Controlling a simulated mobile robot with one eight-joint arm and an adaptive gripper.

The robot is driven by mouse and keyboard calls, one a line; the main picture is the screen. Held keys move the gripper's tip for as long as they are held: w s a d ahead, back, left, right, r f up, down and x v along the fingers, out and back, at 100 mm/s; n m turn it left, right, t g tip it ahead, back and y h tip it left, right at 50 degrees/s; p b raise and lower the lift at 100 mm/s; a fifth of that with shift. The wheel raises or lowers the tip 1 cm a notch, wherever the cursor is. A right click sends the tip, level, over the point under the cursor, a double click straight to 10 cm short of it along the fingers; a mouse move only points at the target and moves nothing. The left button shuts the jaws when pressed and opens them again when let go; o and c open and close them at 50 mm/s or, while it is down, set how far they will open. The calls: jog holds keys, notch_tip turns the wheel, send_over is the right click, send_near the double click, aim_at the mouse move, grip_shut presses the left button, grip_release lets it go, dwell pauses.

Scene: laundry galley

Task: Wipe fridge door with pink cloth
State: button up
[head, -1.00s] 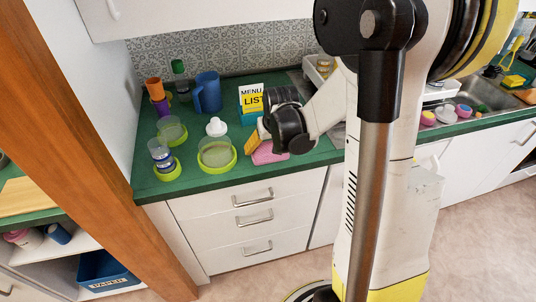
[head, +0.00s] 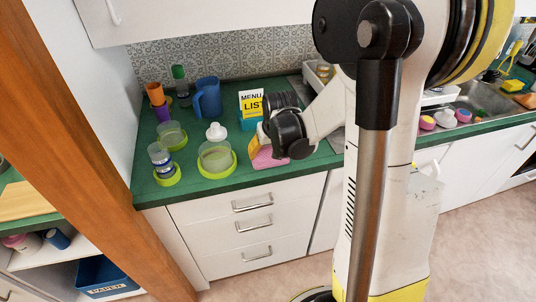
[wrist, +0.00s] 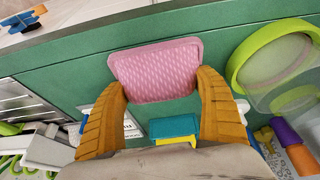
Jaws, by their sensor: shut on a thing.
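The pink cloth (wrist: 158,70) is a flat, quilted pad with rounded corners, between my gripper's orange fingers in the wrist view. My gripper (wrist: 160,82) is shut on it, with one finger at each side. In the head view the cloth (head: 268,159) shows below the dark wrist, near the front edge of the green counter. I cannot tell whether it touches the counter. The wrist hides part of the gripper and cloth there. I cannot make out a fridge door in either view.
Left of the cloth on the green counter (head: 225,183) stand a clear container in a lime ring (head: 217,158), a white bottle (head: 216,132), a blue jug (head: 207,97) and several cups. A menu sign (head: 251,104) stands behind. A wooden post (head: 100,150) is at left.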

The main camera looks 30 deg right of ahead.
aim_at(269, 146)
jog(key=shift+r+p, duration=1.75)
jog(key=shift+r, duration=0.7)
jog(key=shift+f, duration=0.1)
